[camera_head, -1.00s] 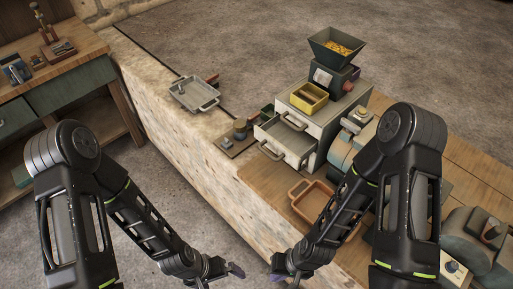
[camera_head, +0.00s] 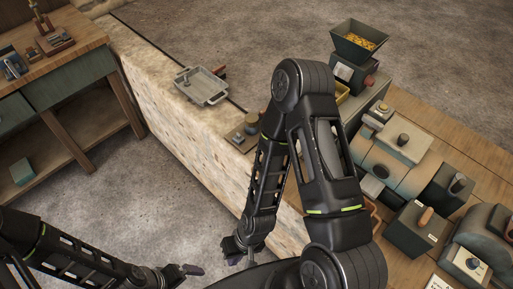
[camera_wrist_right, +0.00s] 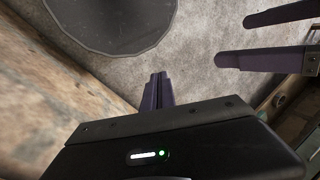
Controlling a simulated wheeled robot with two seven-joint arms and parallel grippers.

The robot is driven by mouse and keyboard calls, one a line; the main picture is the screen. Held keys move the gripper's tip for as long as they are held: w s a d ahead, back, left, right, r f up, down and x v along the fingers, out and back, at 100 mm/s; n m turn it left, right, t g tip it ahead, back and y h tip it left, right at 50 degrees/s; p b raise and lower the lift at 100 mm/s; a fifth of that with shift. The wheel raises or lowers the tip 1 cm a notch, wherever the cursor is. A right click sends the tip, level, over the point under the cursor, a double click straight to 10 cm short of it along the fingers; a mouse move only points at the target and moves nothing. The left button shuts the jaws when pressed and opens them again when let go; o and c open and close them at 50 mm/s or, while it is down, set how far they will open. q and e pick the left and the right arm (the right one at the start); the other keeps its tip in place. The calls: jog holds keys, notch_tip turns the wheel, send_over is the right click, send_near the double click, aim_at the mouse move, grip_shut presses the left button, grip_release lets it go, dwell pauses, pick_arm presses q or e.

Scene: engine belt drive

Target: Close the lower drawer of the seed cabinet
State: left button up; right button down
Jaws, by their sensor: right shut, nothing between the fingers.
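The grey seed cabinet (camera_head: 369,98) stands on the wooden bench, and only a part of its top and side shows in the head view. My right arm covers its front, so both drawers are hidden now. My right gripper (camera_head: 234,258) hangs low past the bench's front edge, away from the cabinet. In the right wrist view its purple fingers (camera_wrist_right: 157,91) are together and empty. My left gripper (camera_head: 192,270) is near it at the bottom of the head view. In the wrist view the left gripper's two fingers (camera_wrist_right: 231,40) are apart with nothing between them.
A grey tray (camera_head: 202,86) lies on the stone ledge. Machines (camera_head: 395,150) crowd the bench to the right. Floor is free left of the ledge.

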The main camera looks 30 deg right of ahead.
jog(key=w+d+r+t+b, duration=0.1)
jog(key=w+r+t+b, duration=0.15)
jog(key=w, duration=0.55)
jog(key=w+d+r+t+b, duration=0.1)
jog(key=w+r+t+b, duration=0.15)
jog(key=w, duration=0.55)
jog(key=w+d+r+n+b, duration=0.3)
jog(key=w+r+n+b, duration=0.2)
jog(key=w+r+n, duration=0.3)
jog(key=s+d+r+n+h+b, duration=0.1)
jog(key=d+r+n, duration=0.2)
jog(key=r, duration=0.2)
jog(key=d+r+n+h+b, duration=0.1)
jog(key=d+r+n+b, duration=0.1)
jog(key=r+n, duration=0.25)
pick_arm(q)
notch_tip(320, 180, down, 11)
jog(key=w, duration=0.1)
jog(key=shift+d+f+t+p, duration=0.2)
jog(key=shift+d+t+p, duration=0.1)
jog(key=shift+d, duration=0.05)
pick_arm(e)
jog(key=s+d+r+n+g+h, duration=0.4)
jog(key=s+d+r+n, duration=0.1)
jog(key=s+d+n, duration=0.3)
jog(key=shift+s+r+h, duration=0.3)
jog(key=shift+s, duration=0.3)
jog(key=shift+d+f, duration=0.15)
